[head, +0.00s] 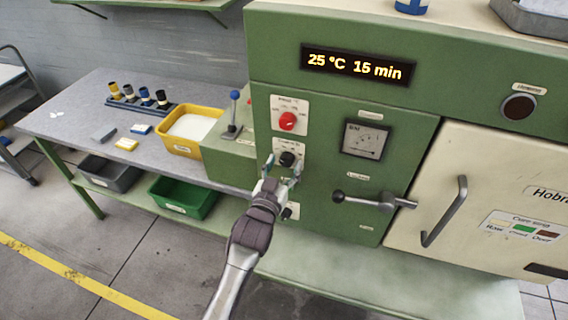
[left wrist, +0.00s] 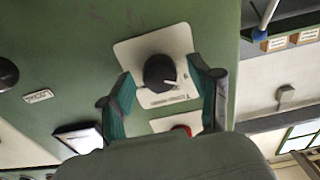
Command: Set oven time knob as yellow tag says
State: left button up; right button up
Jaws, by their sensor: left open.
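The oven's black time knob (head: 287,159) sits on a white plate on the green panel, below the red knob (head: 287,121). My left gripper (head: 283,163) is open, with one finger on each side of the black knob. In the left wrist view the black knob (left wrist: 160,72) lies between the fingers, with gaps visible; its white pointer mark points to the picture's lower right. The display (head: 356,66) reads 25 °C 15 min. My right gripper is not in view.
A yellow bin (head: 213,113) and a blue-knobbed lever (head: 234,110) stand left of the panel. A dark handle (head: 362,199) sticks out right of the gripper, near the cream oven door (head: 480,160). Another small dark control (head: 288,213) sits below the knob.

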pick_arm(q)
jog(key=c, duration=1.1)
jog(key=shift+c, duration=0.2)
jog(key=m, duration=0.5)
jog(key=shift+m, duration=0.4)
jog(key=m, duration=0.6)
jog(key=shift+b, duration=0.4)
jog(key=m, duration=0.6)
jog(key=shift+a+m, duration=0.1)
jog(key=shift+m, duration=0.2)
jog(key=m, duration=0.5)
jog(key=shift+m, duration=0.4)
